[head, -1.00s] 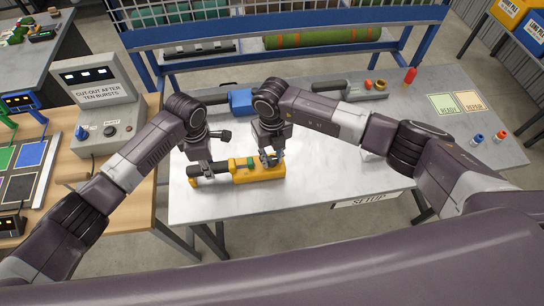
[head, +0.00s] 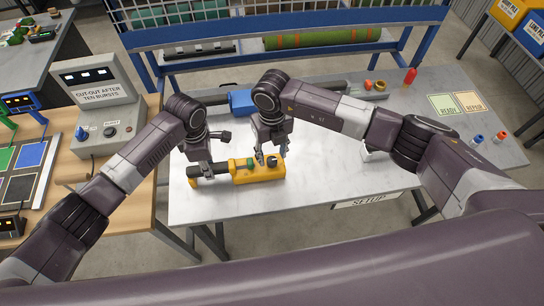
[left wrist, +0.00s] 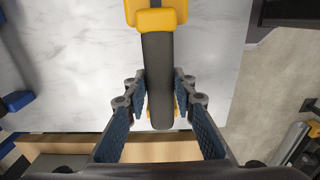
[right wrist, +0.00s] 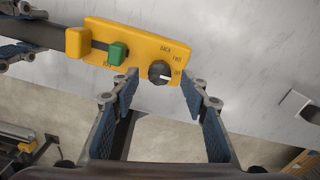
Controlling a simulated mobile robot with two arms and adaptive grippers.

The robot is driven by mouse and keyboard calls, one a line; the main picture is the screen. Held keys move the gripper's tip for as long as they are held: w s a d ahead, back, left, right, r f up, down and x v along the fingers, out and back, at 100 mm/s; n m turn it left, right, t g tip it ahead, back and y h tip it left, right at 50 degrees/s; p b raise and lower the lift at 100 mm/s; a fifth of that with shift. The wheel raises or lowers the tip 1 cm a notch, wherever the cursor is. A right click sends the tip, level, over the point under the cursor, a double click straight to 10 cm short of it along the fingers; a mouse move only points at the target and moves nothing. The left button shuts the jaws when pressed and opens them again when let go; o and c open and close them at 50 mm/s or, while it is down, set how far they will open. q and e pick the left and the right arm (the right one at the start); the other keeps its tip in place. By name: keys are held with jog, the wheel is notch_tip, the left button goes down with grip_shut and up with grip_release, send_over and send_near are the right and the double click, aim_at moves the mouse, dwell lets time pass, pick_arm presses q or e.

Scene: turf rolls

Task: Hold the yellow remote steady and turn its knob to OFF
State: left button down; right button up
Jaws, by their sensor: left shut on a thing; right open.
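The yellow remote (head: 258,173) lies at the left end of the white-topped table, with a black handle at its left end. My left gripper (head: 201,172) is shut on that black handle (left wrist: 158,85), one finger on each side. The remote's round black knob (right wrist: 160,72) has a white mark pointing right, toward the lowest of several labels. BACK and FWD read above; the lowest label is too small to read surely. My right gripper (right wrist: 160,79) is open, its fingertips on either side of the knob; contact cannot be told.
A blue tool (head: 240,102) lies behind the remote. A red bottle (head: 410,76) and READY and REPAIR cards (head: 444,105) are on the right. The grey cut-out box (head: 98,101) stands on the wooden bench.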

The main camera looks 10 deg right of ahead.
aim_at(272, 159)
pick_arm(q)
jog(key=shift+f, duration=0.1)
pick_arm(e)
notch_tip(272, 159, up, 10)
jog(key=shift+f, duration=0.15)
pick_arm(q)
jog(key=shift+s, duration=0.1)
jog(key=c, duration=2)
grip_release()
jog(key=o, duration=0.5)
jog(key=shift+c, duration=0.2)
pick_arm(e)
jog(key=shift+f, duration=0.1)
